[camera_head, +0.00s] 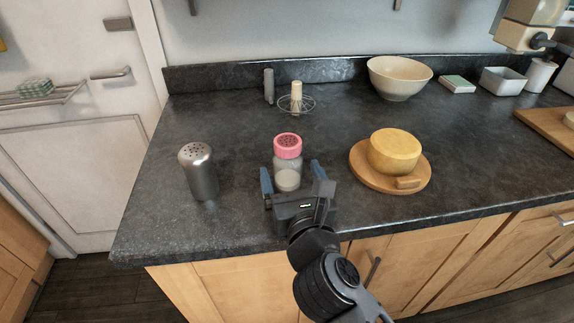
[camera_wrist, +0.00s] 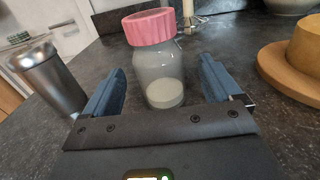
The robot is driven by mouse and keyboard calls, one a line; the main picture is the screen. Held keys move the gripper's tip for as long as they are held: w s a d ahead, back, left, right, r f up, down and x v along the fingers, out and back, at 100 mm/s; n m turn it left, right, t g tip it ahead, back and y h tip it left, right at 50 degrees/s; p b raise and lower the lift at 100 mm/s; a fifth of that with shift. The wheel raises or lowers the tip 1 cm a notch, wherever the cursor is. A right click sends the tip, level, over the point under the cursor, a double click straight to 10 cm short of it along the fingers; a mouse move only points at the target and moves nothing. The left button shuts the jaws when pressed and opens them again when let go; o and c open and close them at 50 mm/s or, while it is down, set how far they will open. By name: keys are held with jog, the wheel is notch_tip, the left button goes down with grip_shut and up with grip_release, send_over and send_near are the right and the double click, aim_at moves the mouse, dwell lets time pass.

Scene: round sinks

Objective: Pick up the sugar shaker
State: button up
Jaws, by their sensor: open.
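The sugar shaker (camera_head: 287,160) looks to be the clear jar with a pink perforated lid and white contents at its bottom. It stands upright on the dark counter near the front edge. In the wrist view the sugar shaker (camera_wrist: 158,58) shows between the two blue fingers. My gripper (camera_head: 291,170) is open, with one finger to the left and one to the right of the jar. In the wrist view my gripper (camera_wrist: 163,75) shows gaps on both sides of the jar; whether the jar reaches fully between the fingertips is hard to tell.
A metal shaker (camera_head: 200,172) stands left of the jar. A round yellow container (camera_head: 395,151) sits on a wooden board (camera_head: 362,181) to the right. Behind are a whisk (camera_head: 296,97), a grey cylinder (camera_head: 269,86) and a beige bowl (camera_head: 399,80). The counter between them is clear.

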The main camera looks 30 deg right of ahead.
jog(key=shift+x, duration=2.35)
jog(key=shift+r, duration=0.1)
jog(key=shift+c, duration=0.4)
jog(key=c, duration=1)
jog(key=shift+r+p, duration=0.1)
jog(key=shift+p, duration=0.2)
